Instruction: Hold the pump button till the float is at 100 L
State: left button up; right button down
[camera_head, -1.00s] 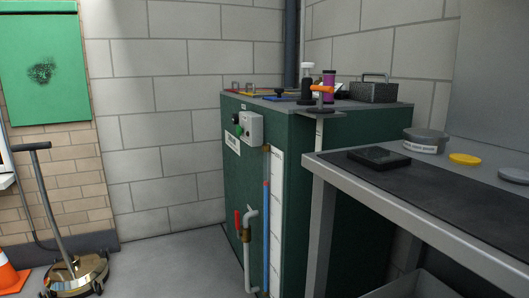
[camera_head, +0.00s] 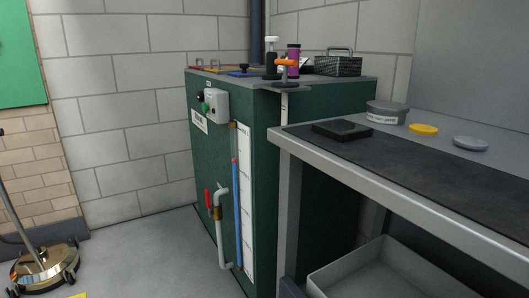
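A grey pump control box (camera_head: 216,105) is fixed near the top of the front face of the dark green tank (camera_head: 270,190). It carries a green button (camera_head: 205,108) and a black knob beside it. Neither of my grippers shows.
A workbench (camera_head: 400,190) stands at the right, with a grey tray (camera_head: 380,270) below it. A red-handled valve (camera_head: 208,199) with a white pipe is low on the tank. Bottles and a basket (camera_head: 338,66) stand on top. A floor machine (camera_head: 45,265) is at the left; open floor lies between.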

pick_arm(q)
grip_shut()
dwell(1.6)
